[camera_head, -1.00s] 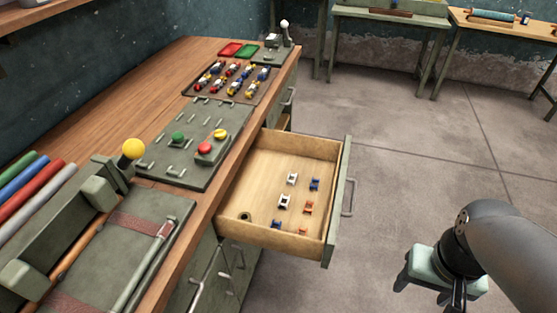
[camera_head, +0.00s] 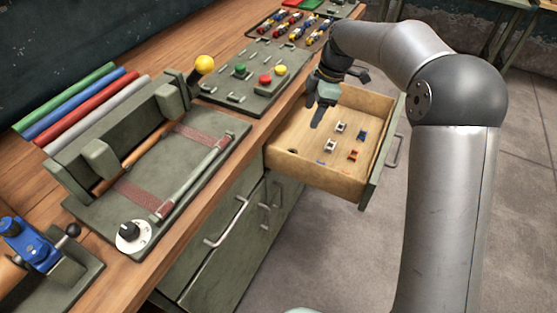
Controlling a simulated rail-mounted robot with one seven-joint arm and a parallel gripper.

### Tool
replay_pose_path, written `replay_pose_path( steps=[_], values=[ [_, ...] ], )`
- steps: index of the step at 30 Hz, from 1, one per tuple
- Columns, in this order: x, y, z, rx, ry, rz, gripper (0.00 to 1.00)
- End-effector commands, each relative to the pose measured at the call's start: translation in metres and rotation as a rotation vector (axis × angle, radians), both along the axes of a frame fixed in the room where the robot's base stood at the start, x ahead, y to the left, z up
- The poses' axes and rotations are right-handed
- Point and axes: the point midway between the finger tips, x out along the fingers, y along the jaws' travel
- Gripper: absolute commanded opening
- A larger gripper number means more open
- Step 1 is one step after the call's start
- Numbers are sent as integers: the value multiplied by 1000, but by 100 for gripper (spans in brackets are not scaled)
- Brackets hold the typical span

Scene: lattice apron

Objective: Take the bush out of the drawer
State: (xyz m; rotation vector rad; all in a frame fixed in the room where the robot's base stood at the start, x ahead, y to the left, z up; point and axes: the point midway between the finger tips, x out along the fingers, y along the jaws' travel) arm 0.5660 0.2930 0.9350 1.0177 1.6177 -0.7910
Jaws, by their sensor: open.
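The open drawer (camera_head: 336,182) sticks out from the front of the wooden workbench. A small dark round piece, which looks like the bush (camera_head: 292,150), lies in the drawer's near left corner, partly cut off by the front wall in this view. My gripper (camera_head: 317,117) hangs over the drawer's left part, near the bench edge, fingers pointing down. It is open and empty, apart from the bush and up and to the right of it in the picture. Its exact height above the drawer floor is hard to tell.
Several small white, blue and orange pieces (camera_head: 340,127) lie in the drawer's middle and right. A panel with coloured knobs (camera_head: 265,79) sits on the bench just left of my gripper. The drawer walls and bench edge are close by.

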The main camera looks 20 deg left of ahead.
Motion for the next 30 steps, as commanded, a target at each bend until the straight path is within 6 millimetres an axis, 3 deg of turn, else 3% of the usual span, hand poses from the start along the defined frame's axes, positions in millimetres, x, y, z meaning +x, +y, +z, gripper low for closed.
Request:
replay_pose_path(
  steps=[5,18,30],
  values=[
    [1,10,-20,10,-2,37,63],
    [-10,31,-106,8,-2,33,63],
    [-13,37,-135,8,-3,31,63]
  ],
)
